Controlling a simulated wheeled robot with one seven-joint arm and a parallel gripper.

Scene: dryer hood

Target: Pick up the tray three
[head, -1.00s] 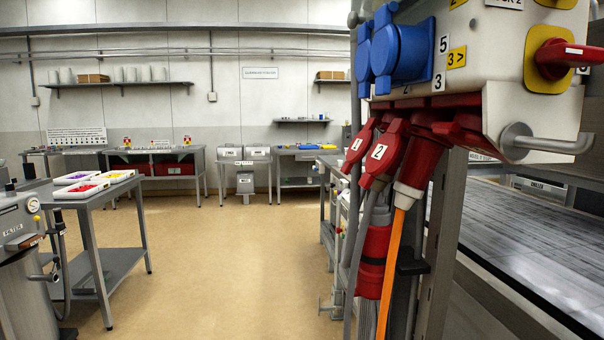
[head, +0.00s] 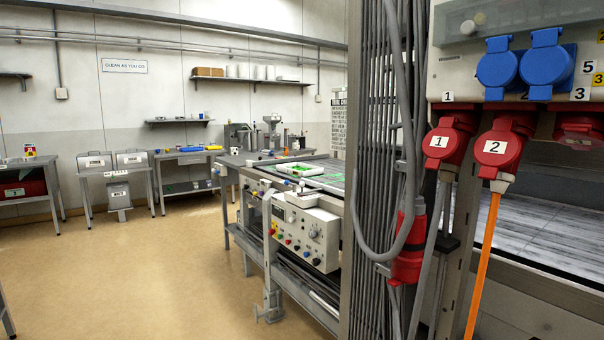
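A white tray (head: 298,169) with green in it lies on the grey bench (head: 262,160) in the middle of the head view. It is small at this distance, and I cannot read any number on it, so I cannot tell whether it is tray three. My gripper is not in view.
A power unit with blue sockets (head: 546,63) and red plugs (head: 505,147) stands close on the right, with a grey post and hanging cables. A control box (head: 305,232) is on the bench front. Side tables (head: 113,170) line the back wall. The floor (head: 130,275) at left is clear.

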